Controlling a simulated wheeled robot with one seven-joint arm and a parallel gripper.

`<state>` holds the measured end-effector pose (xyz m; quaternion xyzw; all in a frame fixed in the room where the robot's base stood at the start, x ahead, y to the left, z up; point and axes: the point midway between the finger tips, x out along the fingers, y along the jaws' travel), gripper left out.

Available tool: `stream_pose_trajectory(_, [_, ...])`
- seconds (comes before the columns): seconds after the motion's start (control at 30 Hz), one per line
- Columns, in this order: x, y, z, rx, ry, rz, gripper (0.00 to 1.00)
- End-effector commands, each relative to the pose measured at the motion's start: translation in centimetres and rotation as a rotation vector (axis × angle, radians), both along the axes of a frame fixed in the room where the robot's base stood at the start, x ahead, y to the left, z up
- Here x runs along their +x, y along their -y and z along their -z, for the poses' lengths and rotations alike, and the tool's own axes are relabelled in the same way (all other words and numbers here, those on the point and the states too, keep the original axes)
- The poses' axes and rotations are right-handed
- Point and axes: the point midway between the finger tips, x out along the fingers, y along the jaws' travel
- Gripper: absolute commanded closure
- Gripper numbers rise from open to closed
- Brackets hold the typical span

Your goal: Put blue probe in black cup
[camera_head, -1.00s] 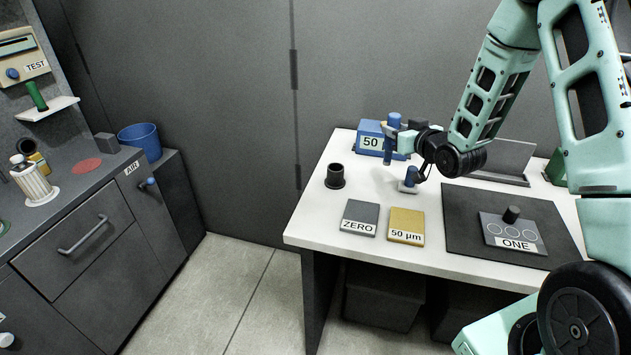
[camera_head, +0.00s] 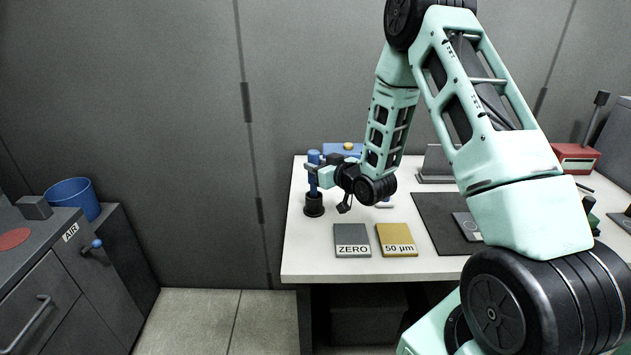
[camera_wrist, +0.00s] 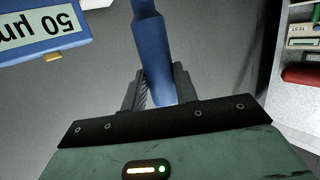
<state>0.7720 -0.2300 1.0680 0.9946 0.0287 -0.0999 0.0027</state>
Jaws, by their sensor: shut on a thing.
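The blue probe (camera_head: 314,158) is upright in my gripper (camera_head: 318,175), which is shut on it. The black cup (camera_head: 314,206) stands on the white table directly below the probe in the head view. The probe's lower end meets the cup's rim in that picture. I cannot tell whether the tip is inside the cup or just above or in front of it. In the wrist view the probe (camera_wrist: 152,45) runs between the two fingers, and the cup does not show.
A grey ZERO block (camera_head: 352,240) and a yellow 50 µm block (camera_head: 397,239) lie right of the cup. A blue case (camera_head: 343,149) stands behind; its 50 µm label shows in the wrist view (camera_wrist: 40,35). A dark mat (camera_head: 430,212) lies farther right. The table's left edge is close to the cup.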

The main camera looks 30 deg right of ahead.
Motion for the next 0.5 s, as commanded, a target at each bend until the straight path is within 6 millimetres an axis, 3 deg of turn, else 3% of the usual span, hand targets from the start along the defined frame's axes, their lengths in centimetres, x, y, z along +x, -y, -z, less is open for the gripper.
stream_pose_trajectory(0.5, [0.0, 0.0, 4.6, 0.000, 0.001, 0.000, 1.00])
